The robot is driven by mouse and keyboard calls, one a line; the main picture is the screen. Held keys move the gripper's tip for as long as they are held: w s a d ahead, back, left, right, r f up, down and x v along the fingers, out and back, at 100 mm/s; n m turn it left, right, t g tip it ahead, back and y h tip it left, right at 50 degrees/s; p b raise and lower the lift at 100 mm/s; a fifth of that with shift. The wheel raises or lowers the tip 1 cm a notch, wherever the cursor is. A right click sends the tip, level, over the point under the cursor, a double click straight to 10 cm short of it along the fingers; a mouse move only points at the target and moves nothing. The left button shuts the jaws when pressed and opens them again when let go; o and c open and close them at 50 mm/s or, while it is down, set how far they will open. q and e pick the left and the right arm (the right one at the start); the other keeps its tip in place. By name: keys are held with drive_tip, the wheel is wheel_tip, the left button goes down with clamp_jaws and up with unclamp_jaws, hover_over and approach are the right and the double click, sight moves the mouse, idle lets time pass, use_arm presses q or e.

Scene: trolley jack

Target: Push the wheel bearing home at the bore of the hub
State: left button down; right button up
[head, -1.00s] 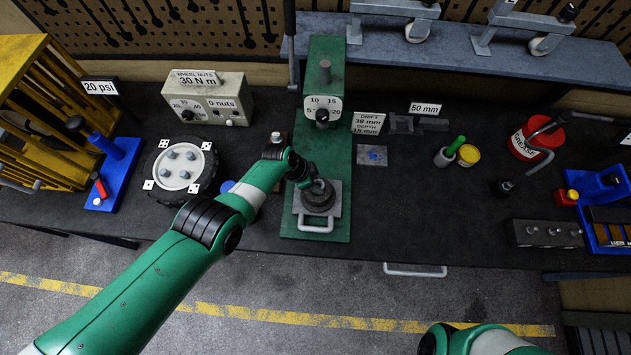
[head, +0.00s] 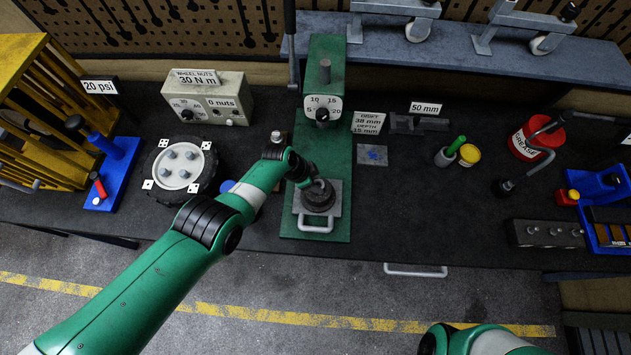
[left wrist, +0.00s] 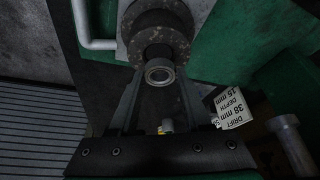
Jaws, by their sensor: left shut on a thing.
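The hub (head: 318,200) is a dark round casting on the sliding plate of the green press (head: 323,85). In the left wrist view the hub (left wrist: 160,28) is at the top, with a narrower dark neck towards me. The wheel bearing (left wrist: 160,72) is a small metal ring between my left fingertips, in line with the hub's middle. My left gripper (head: 312,183) is shut on it, at the hub's upper side in the head view. I cannot tell whether the bearing touches the bore, which is hidden. My right gripper is out of view.
A wheel (head: 182,167) and a wheel-nut box (head: 207,98) stand left of the press.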

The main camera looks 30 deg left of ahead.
use_arm(q)
drive_tip(key=shift+f+b, duration=1.35)
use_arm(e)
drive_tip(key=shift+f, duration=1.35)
use_arm(q)
drive_tip(key=shift+c, duration=1.4)
unclamp_jaws()
drive_tip(key=shift+r, duration=0.1)
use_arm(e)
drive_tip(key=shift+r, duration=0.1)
